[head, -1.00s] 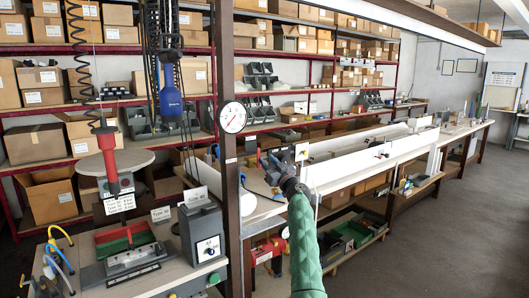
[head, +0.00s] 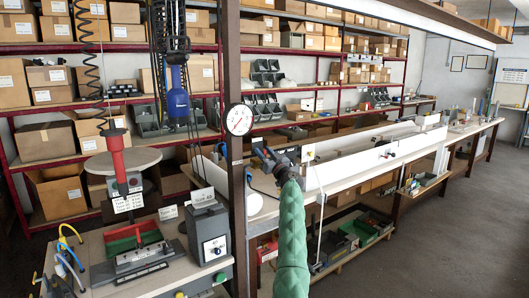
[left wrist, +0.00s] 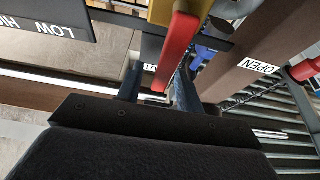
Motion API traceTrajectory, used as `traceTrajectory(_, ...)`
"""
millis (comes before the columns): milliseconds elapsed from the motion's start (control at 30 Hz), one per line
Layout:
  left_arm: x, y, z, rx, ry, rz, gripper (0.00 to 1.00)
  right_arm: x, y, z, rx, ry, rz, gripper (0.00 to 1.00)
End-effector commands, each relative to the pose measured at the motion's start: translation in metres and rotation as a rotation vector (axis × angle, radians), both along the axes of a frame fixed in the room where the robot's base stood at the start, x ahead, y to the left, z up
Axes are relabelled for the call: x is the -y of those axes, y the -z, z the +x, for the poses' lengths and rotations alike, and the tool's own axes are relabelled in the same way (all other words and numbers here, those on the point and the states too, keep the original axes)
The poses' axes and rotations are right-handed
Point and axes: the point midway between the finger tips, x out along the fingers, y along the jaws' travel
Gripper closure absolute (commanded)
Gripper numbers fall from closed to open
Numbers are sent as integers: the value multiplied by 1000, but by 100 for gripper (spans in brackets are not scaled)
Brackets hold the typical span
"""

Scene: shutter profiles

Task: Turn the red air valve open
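The red valve lever (left wrist: 176,50) shows in the left wrist view, hanging from a yellow body (left wrist: 180,10) at the top. My left gripper (left wrist: 158,88) is open, with one dark blue finger on each side of the lever's lower end. The lever appears nearer the right finger; I cannot tell whether they touch. A white OPEN label (left wrist: 258,66) is on the brown post to the right. In the head view my left gripper (head: 264,155) is just right of the post, and I cannot make out the lever there. My right gripper is not in view.
The brown post (head: 236,200) with a round gauge (head: 239,119) stands close left of my gripper. A dark LOW/HIGH plate (left wrist: 45,25) is at upper left in the wrist view. A long bench (head: 340,178) runs behind; floor (head: 440,230) is clear at right.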

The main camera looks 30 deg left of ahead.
Motion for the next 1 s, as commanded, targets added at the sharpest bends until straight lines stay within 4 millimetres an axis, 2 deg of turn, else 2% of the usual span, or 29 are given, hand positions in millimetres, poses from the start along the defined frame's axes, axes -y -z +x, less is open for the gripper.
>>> traceTrajectory(233,0,0,0,1,0,0,64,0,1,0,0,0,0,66)
traceTrajectory(400,0,0,0,0,0,0,97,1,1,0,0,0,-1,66)
traceTrajectory(433,0,0,0,0,0,0,100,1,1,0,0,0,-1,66)
traceTrajectory(867,-1,1,-2,37,-1,-14,100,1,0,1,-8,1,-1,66)
traceTrajectory(933,-2,1,-4,65,-1,-26,100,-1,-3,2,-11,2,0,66)
traceTrajectory(1000,-2,2,-6,100,0,-41,100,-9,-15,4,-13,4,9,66)
